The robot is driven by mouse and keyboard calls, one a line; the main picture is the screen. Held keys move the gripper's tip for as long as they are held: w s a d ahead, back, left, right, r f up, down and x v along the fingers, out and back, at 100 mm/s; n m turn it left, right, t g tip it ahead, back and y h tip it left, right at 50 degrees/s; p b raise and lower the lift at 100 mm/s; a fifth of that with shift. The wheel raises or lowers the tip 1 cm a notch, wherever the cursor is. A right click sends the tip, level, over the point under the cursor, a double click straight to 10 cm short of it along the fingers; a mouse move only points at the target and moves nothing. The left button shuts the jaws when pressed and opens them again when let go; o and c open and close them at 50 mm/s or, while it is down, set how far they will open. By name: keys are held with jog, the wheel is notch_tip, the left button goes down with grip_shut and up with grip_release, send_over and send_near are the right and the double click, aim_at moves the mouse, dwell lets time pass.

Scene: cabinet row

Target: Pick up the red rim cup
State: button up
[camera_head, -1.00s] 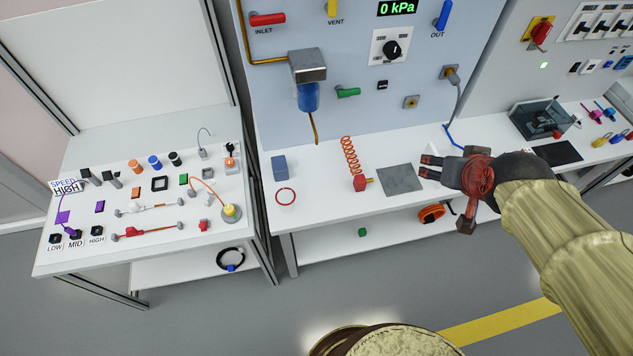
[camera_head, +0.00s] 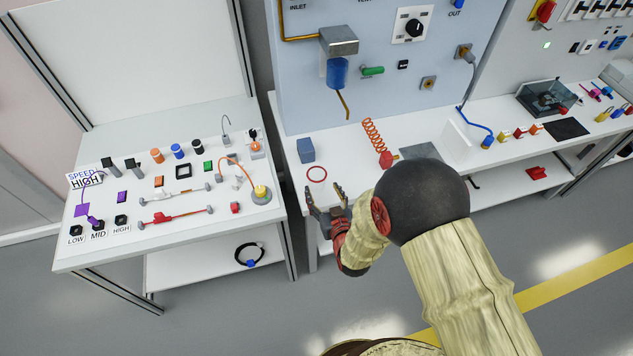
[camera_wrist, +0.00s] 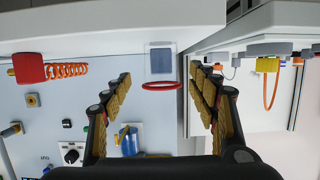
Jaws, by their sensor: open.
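The red rim cup shows as a thin red ring (camera_head: 317,167) on the white middle bench, near its left front corner. Its body is pale and cannot be made out against the bench. My gripper (camera_head: 324,190) is open and empty, just in front of the ring at the bench's front edge. In the wrist view, which is upside down, the red rim (camera_wrist: 161,89) lies between the two spread fingers (camera_wrist: 164,77), apart from both.
A blue-grey block (camera_head: 305,150) stands just behind the cup. A red part with an orange coil (camera_head: 386,159) is to the right. The left bench (camera_head: 75,262), crowded with small parts, lies across a narrow gap. An upright panel (camera_head: 310,90) with valves rises behind.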

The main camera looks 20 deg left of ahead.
aim_at(319, 184)
jog(key=b+x, duration=0.2)
jog(key=x, duration=0.5)
jog(key=shift+r, duration=0.15)
jog(key=shift+c, duration=0.5)
jog(key=c, duration=1.1)
jog(key=shift+c, duration=0.2)
